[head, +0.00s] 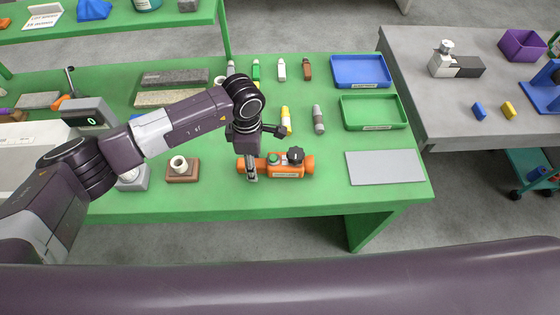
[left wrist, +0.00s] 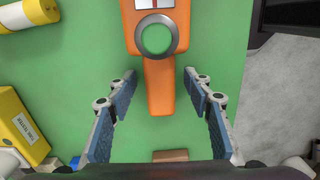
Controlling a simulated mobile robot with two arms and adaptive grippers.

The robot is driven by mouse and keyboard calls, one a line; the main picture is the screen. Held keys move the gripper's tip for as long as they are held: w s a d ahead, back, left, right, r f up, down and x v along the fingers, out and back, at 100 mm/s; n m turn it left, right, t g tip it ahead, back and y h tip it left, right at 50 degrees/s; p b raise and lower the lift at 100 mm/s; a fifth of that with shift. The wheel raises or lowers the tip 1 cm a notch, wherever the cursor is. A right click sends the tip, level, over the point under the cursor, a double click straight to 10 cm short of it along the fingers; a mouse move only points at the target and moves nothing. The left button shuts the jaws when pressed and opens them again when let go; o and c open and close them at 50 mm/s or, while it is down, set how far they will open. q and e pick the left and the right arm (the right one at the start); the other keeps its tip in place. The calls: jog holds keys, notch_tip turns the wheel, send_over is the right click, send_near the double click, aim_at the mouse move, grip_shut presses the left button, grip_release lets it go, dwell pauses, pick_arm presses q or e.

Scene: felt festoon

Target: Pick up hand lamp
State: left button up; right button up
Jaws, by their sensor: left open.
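The orange hand lamp (head: 285,171) lies on the green table near its front edge. It shows a green round part and a black knob on top. In the left wrist view the lamp (left wrist: 158,45) has a grey ring with a green centre, and a narrow orange handle (left wrist: 160,88) points toward my gripper. My left gripper (head: 251,178) is over the left end of the lamp. In the left wrist view the gripper (left wrist: 160,92) is open, with a finger apart on each side of the handle. My right gripper is out of view.
A brown block with a pale ring (head: 182,174) stands left of the lamp. A flat grey plate (head: 385,168), a green tray (head: 373,112) and a blue tray (head: 360,71) are to the right.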

pick_arm(q)
jog(key=shift+c, duration=0.5)
jog(key=c, duration=0.8)
grip_shut()
jog(key=shift+w+r, duration=0.1)
jog(key=shift+r, duration=0.1)
jog(key=shift+r, duration=0.25)
notch_tip(320, 180, up, 19)
jog(key=b, duration=0.5)
jog(key=shift+r+b, duration=0.15)
jog(key=shift+b, duration=0.2)
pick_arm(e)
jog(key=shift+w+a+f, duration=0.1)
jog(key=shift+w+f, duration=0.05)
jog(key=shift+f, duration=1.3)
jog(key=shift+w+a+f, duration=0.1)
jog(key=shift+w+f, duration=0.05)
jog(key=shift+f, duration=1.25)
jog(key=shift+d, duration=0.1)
